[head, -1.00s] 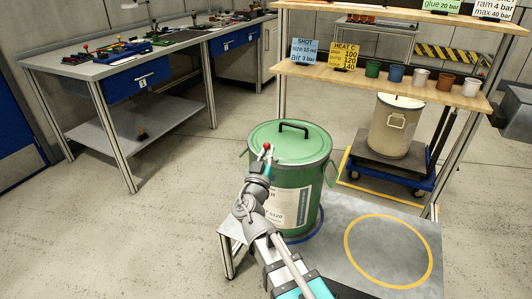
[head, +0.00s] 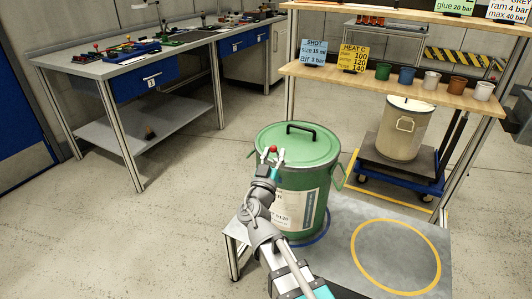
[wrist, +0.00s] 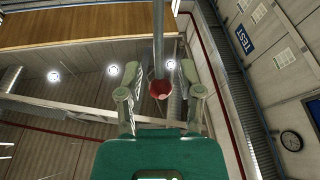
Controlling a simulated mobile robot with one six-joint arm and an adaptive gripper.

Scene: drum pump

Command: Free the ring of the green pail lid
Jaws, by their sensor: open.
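The green pail (head: 300,222), with a white label, stands upright on a grey low table. Its green lid (head: 318,149) lies on top and has a black handle. I cannot make out the ring clearly at the rim. A red knob (head: 273,149) shows at the pail's near left, in front of the lid's edge. My gripper (head: 272,153) is open, with its fingers on either side of the knob. In the wrist view, the red knob (wrist: 160,89) sits at the end of a grey rod between the two spread fingertips (wrist: 159,80), with gaps on both sides.
A yellow circle (head: 352,254) marks the bare right part of the low table (head: 338,273). Behind stands a shelf (head: 330,74) with cups and signs. A cream pail (head: 403,130) stands on a blue trolley. A workbench (head: 110,68) stands at the left, with open floor between.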

